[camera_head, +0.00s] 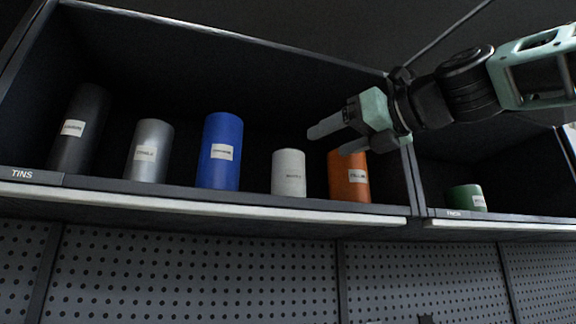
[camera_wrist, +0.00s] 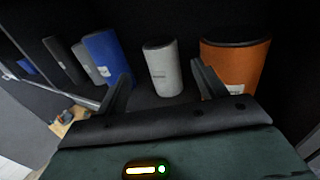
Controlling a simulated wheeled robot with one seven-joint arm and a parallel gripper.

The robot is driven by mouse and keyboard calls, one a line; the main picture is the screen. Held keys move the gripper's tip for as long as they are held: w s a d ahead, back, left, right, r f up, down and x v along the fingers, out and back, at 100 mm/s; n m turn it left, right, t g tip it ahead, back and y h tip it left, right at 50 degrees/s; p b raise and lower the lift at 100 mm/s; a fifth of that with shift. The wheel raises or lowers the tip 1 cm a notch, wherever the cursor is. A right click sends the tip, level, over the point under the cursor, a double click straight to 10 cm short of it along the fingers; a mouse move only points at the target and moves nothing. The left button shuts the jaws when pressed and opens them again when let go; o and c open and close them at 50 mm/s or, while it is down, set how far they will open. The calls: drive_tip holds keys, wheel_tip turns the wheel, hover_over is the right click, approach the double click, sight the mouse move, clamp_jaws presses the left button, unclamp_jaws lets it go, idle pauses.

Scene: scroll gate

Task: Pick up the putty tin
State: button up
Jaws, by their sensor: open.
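Several labelled tins stand upright in the shelf bay marked TINS: a black tin (camera_head: 80,130), a grey tin (camera_head: 149,152), a blue tin (camera_head: 220,150), a shorter white tin (camera_head: 288,173) and an orange tin (camera_head: 349,180). The labels are too small to read, so I cannot tell which is the putty tin. My gripper (camera_head: 338,139) is open and empty, up at the right of the bay, overlapping the orange tin's top. In the wrist view the white tin (camera_wrist: 162,72) shows between the fingers, beyond them; the orange tin (camera_wrist: 232,66) is behind the right finger.
A divider (camera_head: 411,178) separates this bay from a right-hand bay holding a low green tin (camera_head: 466,197). The shelf's front lip (camera_head: 200,203) runs below the tins, above a perforated panel (camera_head: 190,270). Free space lies above the tins.

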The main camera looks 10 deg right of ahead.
sight(301, 154)
drive_tip(key=p+x, duration=0.3)
drive_tip(key=x, duration=0.3)
drive_tip(key=p+x, duration=0.1)
drive_tip(key=x, duration=0.5)
drive_tip(key=shift+d, duration=0.1)
drive_tip(key=c, duration=1.1)
drive_tip(key=shift+o, duration=0.2)
drive_tip(key=shift+r, duration=0.15)
drive_tip(key=shift+d+r+p, duration=0.1)
drive_tip(key=shift+r+p, duration=0.8)
drive_tip(key=shift+p, duration=0.2)
drive_tip(key=r+p, duration=0.1)
drive_tip(key=s+r+p, duration=0.1)
drive_tip(key=p, duration=0.1)
drive_tip(key=shift+a, duration=0.35)
drive_tip(key=s+a+p, duration=0.4)
drive_tip(key=s+p, duration=0.1)
drive_tip(key=s, duration=0.2)
drive_tip(key=s+a+p, duration=0.3)
drive_tip(key=s+p, duration=0.1)
drive_tip(key=s, duration=0.4)
drive_tip(key=shift+a+f+p, duration=0.35)
drive_tip(key=shift+a, duration=0.05)
